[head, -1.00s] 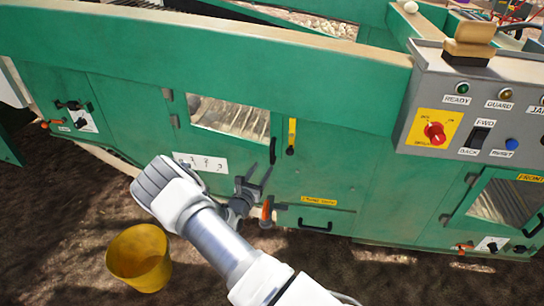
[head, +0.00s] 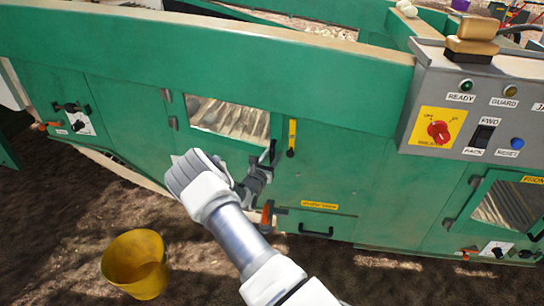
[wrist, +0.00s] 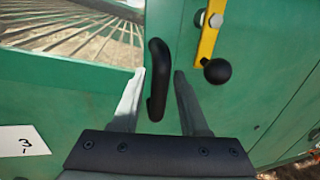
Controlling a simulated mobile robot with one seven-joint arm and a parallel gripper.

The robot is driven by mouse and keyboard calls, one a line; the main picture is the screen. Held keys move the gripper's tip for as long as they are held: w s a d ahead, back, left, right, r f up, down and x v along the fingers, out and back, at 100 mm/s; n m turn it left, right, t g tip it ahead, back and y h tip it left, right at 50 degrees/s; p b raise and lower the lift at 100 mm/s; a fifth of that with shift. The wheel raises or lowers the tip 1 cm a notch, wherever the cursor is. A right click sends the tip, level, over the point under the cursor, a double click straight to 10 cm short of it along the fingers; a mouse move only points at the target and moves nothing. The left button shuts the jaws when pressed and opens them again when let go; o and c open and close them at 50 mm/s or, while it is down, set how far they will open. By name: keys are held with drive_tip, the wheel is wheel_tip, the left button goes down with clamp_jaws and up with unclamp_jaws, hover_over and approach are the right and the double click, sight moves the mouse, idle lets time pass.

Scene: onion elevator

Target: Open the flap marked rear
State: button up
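The green flap with a mesh window (head: 228,118) sits in the middle of the machine's side and looks closed, with hinges on its left edge. No "rear" label is readable on it; my arm covers its lower part. Its black upright handle (wrist: 157,80) stands near its right edge. My gripper (wrist: 154,84) is open, with one finger on each side of the handle; whether they touch it I cannot tell. It also shows in the head view (head: 266,163). A yellow latch bar (head: 292,133) with a black knob (wrist: 217,71) hangs upright just right of the handle.
A second windowed flap (head: 508,203), labelled FRONT, is at the right. A grey control box (head: 480,110) with a red switch (head: 438,131) stands above it. A yellow bucket (head: 137,262) stands on the soil at lower left. A low drawer (head: 317,222) is below.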

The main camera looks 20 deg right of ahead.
clamp_jaws()
idle(1.2)
